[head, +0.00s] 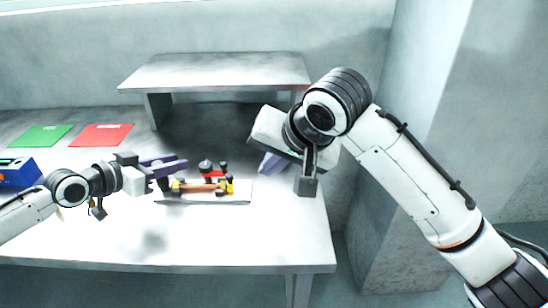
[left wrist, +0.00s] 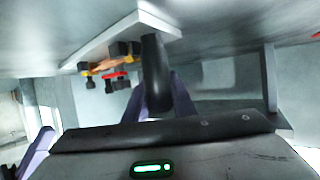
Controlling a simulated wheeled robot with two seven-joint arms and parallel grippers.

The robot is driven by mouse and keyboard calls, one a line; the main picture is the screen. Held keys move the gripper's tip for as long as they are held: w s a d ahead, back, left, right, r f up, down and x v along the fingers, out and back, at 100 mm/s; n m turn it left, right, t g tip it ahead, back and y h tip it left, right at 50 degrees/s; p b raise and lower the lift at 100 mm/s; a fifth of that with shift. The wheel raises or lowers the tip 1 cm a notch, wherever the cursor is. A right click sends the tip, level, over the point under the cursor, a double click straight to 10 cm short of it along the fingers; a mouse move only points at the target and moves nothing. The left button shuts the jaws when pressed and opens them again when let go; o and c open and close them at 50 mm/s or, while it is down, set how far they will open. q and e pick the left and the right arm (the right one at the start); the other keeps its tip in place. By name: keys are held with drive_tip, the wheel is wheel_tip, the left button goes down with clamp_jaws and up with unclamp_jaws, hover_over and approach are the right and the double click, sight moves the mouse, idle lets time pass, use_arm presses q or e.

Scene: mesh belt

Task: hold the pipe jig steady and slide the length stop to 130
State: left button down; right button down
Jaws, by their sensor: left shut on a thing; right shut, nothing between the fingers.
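The pipe jig is a white base plate (head: 205,200) on the table, also in the left wrist view (left wrist: 100,42). An orange-brown pipe (head: 198,187) lies along it between small black supports. A red part (head: 214,174) with black knobs sits behind the pipe, and a yellow piece (head: 229,187) is near the right end. I cannot tell which part is the length stop, nor read any scale. My left gripper (head: 174,168) is at the jig's left end, its purple fingers shut on a black upright grip (left wrist: 155,70). My right gripper (head: 270,167) is shut and empty, above the table right of the jig.
A raised grey shelf (head: 220,70) stands behind the jig. A green mat (head: 43,136) and a red mat (head: 100,135) lie at the back left, with a blue box (head: 17,174) at the left edge. The table front is clear.

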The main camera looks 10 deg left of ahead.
use_arm(q)
drive_tip(key=shift+a, duration=0.1)
drive_tip(key=c, duration=1.4)
unclamp_jaws()
drive_tip(key=shift+s, duration=0.1)
